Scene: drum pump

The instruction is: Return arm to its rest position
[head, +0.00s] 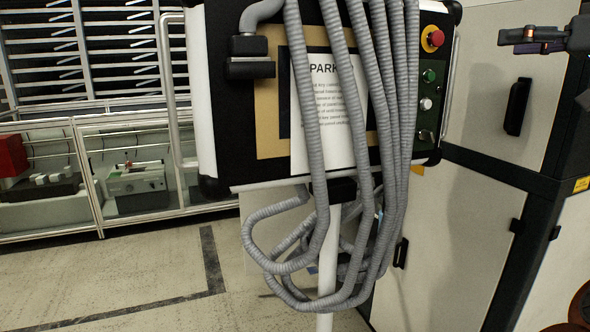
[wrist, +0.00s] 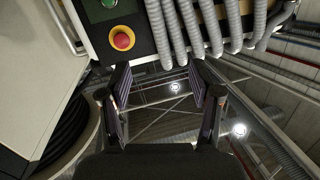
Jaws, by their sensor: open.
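My gripper (head: 514,38) is at the top right of the head view, pointing left, to the right of the control panel. In the wrist view my gripper (wrist: 163,82) shows its two fingers spread, with nothing between them. The control panel (head: 222,140) is a dark box on a white pole, with a red emergency button (head: 435,38) on a yellow ring. This red button also shows in the wrist view (wrist: 122,39), above and left of the fingers, apart from them.
Grey ribbed hoses (head: 312,120) hang over the panel and loop below it. Pale cabinets (head: 440,245) with black handles stand at right. A glass-fronted bench (head: 135,185) is at back left. Open floor (head: 130,275) lies at lower left.

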